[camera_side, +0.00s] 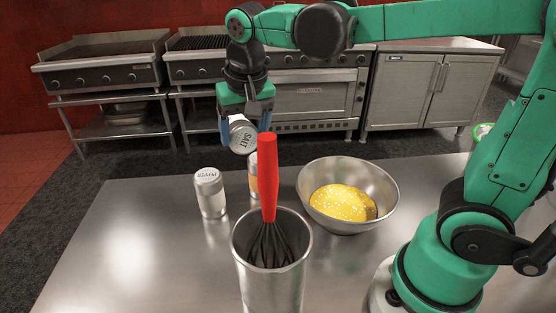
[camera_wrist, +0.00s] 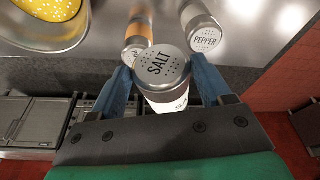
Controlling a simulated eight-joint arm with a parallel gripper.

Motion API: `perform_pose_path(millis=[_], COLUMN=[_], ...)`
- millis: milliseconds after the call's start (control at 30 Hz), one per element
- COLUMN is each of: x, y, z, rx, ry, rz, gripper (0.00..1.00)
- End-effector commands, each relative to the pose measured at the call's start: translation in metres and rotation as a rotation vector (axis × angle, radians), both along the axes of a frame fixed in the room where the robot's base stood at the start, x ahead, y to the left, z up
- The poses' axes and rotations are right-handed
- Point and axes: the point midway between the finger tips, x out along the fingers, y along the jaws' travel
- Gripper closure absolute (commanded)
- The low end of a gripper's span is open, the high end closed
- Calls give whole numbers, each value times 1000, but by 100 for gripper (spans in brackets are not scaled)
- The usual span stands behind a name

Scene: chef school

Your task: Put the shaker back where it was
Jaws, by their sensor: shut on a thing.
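The salt shaker (camera_side: 243,135), with a silver top marked SALT, is held between the blue fingers of my gripper (camera_side: 246,123). It is raised above the far part of the steel table and tilted, its top facing the side camera. In the wrist view the salt shaker (camera_wrist: 162,72) sits between both fingers of my gripper (camera_wrist: 165,85). The pepper shaker (camera_side: 209,192) stands upright on the table, left of and below the gripper; it also shows in the wrist view (camera_wrist: 203,32).
An orange-banded shaker (camera_side: 253,178) stands behind the red-handled whisk (camera_side: 268,180), which leans in a metal canister (camera_side: 270,285). The table's left side (camera_side: 130,240) is clear.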

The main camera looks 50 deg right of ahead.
Motion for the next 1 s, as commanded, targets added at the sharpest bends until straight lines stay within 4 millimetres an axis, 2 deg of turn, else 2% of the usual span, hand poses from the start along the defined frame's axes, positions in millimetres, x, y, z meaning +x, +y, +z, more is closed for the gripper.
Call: perform_pose_path(millis=[200,500,700,833,933,1000], x=[-3,-8,-10,-12,-12,-12], y=[6,11,8,4,2,3], z=[14,47,79,94,89,77], rx=[324,930,1267,1365,1389,1391], ry=[336,568,618,639,645,646], rz=[-512,-950,-1040,-1037,-1033,-1032], gripper=[92,92,92,92,92,92])
